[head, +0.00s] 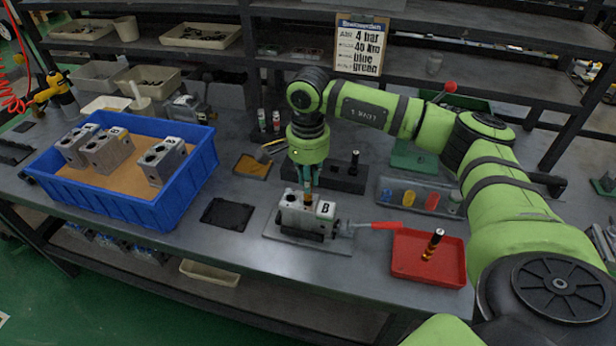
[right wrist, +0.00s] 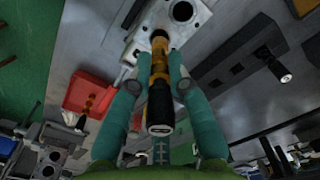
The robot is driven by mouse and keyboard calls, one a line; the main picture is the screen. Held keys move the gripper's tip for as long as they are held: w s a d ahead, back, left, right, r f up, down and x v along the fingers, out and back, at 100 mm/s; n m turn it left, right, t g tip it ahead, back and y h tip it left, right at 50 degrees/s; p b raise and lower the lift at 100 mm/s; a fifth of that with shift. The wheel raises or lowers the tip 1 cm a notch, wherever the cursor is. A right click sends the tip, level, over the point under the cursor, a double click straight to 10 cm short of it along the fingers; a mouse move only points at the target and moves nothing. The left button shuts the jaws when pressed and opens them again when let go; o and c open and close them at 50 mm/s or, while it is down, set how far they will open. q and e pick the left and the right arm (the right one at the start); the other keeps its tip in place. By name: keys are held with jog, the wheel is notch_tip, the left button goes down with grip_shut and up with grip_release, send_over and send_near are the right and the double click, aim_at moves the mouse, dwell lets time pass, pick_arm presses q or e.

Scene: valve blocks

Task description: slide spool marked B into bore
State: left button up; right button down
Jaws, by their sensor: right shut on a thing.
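The grey valve block marked B (head: 306,215) sits in a fixture on a plate on the bench, its bores facing up. My right gripper (head: 308,184) points down just above it. In the right wrist view its teal fingers (right wrist: 163,75) are shut on a spool (right wrist: 160,85) with black and amber bands. The spool's far end meets the block face (right wrist: 205,14) at one bore, beside another dark open bore. I cannot tell how far in the end is. The spool looks roughly upright in the head view (head: 308,198); no letter on it is readable. My left gripper is not in view.
A red tray (head: 402,270) with another banded spool (head: 433,244) lies right of the block, near a red-handled clamp (head: 375,226). A blue crate (head: 172,208) holds several valve blocks at left. A black mat (head: 227,212) lies between crate and fixture. A dark rack (head: 340,180) stands behind.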

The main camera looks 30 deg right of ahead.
aim_at(308, 200)
jog(key=shift+f+b, duration=2.05)
jog(key=shift+f, duration=0.55)
jog(key=c, duration=1.1)
grip_release()
notch_tip(308, 200, up, 12)
jog(key=shift+r, duration=0.1)
